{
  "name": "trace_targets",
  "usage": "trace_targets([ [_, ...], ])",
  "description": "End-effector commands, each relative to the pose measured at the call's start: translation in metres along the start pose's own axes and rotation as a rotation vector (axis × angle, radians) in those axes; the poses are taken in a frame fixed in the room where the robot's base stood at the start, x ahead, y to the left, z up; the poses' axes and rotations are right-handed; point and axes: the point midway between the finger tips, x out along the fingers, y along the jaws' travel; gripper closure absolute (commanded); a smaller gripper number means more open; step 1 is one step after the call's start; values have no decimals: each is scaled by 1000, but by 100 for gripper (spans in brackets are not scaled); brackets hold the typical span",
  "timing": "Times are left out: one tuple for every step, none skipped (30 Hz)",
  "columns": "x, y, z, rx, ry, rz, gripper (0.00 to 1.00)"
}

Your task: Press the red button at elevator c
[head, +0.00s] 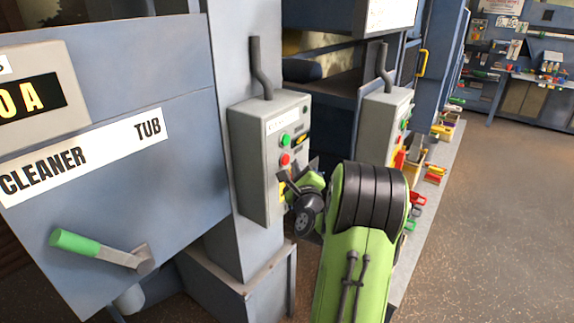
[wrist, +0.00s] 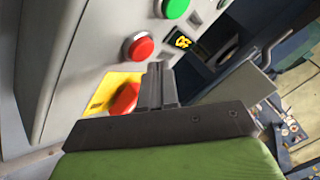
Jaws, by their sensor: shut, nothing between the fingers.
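A grey control box (head: 252,165) on a post carries a green button (head: 285,140) above a red button (head: 285,159). Its white label is too small to read surely. In the wrist view, the round red button (wrist: 138,47) sits in a light ring, with the green button (wrist: 173,8) above right. A second red knob (wrist: 125,98) on a yellow plate lies below the red button, partly behind my fingers. My gripper (wrist: 160,70) is shut and empty, close to the panel, its tips just below right of the red button. Contact with the panel cannot be told.
A second, similar control box (head: 384,128) stands farther back, right of the first. A cleaner tub panel with a green-handled lever (head: 75,241) is at left. A ledge with colourful bins (head: 437,170) runs back at right; open floor (head: 505,200) lies beyond it.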

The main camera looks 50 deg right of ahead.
Motion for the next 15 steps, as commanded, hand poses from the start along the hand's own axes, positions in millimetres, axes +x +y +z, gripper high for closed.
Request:
trace_targets([
  [0,0,0,0,0,0,100],
  [0,0,0,0,0,0,100],
  [0,-1,1,0,0,0,100],
  [0,-1,1,0,0,0,100],
  [0,-1,1,0,0,0,100],
  [0,-1,0,0,0,0,100],
  [-1,-1,0,0,0,-1,100],
  [-2,-2,-2,-1,1,-1,100],
  [-4,-3,-4,-2,1,-2,100],
  [-6,-4,-7,-2,1,-4,100],
  [-8,-6,-9,-2,2,-4,100],
  [-11,-7,-11,-2,2,-4,100],
  [-14,-8,-13,-2,2,-4,100],
  [-16,-10,-14,-1,1,-3,100],
  [-19,-12,-16,-2,2,-4,100],
])
